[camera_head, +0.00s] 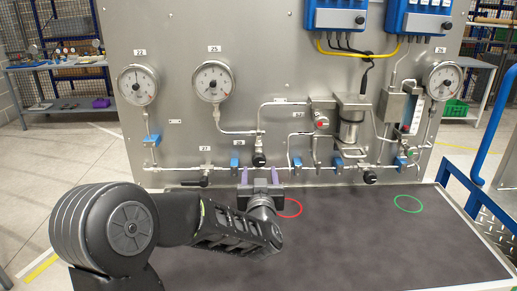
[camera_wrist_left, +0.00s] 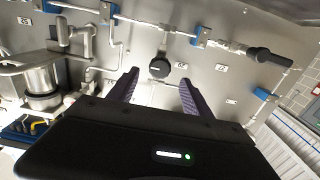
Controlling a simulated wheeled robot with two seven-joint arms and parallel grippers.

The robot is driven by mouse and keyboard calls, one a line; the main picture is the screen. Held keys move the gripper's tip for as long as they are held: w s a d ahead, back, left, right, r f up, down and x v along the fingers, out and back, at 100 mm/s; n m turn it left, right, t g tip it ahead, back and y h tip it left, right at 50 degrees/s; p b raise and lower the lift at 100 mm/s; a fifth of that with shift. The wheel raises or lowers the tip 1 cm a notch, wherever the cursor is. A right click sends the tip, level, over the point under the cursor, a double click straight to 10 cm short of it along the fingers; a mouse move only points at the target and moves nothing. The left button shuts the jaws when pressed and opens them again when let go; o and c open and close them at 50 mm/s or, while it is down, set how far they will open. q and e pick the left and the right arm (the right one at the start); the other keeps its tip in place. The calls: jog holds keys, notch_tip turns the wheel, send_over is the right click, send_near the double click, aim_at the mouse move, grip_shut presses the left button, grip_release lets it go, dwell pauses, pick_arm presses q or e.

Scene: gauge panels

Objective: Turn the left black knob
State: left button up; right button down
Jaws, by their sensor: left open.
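The left black knob (camera_head: 259,159) is on the grey panel, on a short vertical pipe below the second gauge. In the left wrist view the knob (camera_wrist_left: 159,68) shows as a round black cap beyond the fingertips and between their lines. My left gripper (camera_head: 259,174) is open, with its two purple fingers pointing at the panel just below the knob in the head view. Nothing is between the fingers, and they look apart from the knob. Another black knob (camera_head: 370,177) is further right on the panel. My right gripper is not in view.
A black lever handle (camera_head: 190,181) is left of my fingers.

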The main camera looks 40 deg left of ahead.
aim_at(259, 161)
pick_arm(q)
jog(key=shift+r, duration=0.15)
jog(key=p+x, duration=0.2)
jog(key=x, duration=0.6)
dwell(0.3)
jog(key=shift+s, duration=0.1)
jog(key=shift+c, duration=0.4)
grip_shut()
